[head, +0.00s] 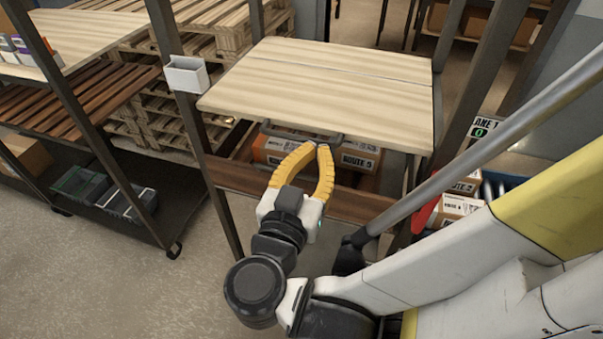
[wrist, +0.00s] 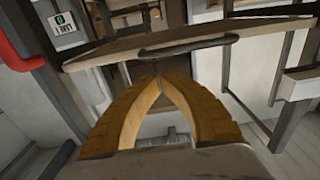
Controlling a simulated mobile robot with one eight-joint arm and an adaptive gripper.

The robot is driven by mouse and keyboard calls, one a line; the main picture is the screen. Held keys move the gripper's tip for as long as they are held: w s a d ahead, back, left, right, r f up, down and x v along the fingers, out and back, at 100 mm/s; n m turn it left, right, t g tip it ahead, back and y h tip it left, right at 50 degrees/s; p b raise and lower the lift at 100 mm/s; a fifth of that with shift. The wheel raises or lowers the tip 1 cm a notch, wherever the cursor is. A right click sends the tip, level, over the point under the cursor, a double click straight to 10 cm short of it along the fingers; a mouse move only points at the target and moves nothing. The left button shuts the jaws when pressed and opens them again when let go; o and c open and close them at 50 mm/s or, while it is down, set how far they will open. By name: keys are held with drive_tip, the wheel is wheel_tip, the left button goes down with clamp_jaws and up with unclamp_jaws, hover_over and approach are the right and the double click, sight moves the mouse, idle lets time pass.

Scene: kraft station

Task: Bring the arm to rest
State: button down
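My gripper (head: 321,148) has two yellow fingers and is raised in front of the wooden worktop (head: 330,85) in the head view. Its fingertips come together with nothing visible held between them. In the wrist view the gripper (wrist: 159,76) also has its tips meeting, just below a dark handle (wrist: 190,46) on a board's edge. The handle also shows in the head view (head: 300,133), behind the fingertips. I cannot tell whether the tips touch it. My arm is bent and reaches in from the lower right.
Boxes (head: 360,160) sit under the worktop, behind a brown wooden rail (head: 240,178). Dark posts frame the station. A white bin (head: 187,74) hangs on the left post. A cart with grey crates (head: 132,203) stands left. The floor (head: 120,280) at lower left is clear.

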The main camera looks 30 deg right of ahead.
drive_tip(key=shift+s+a+f+b, duration=0.3)
drive_tip(key=shift+s+a+f, duration=0.4)
drive_tip(key=shift+s+a, duration=0.2)
drive_tip(key=shift+s+a+f+b, duration=0.3)
drive_tip(key=shift+s+a+f, duration=0.35)
drive_tip(key=shift+s+a, duration=0.2)
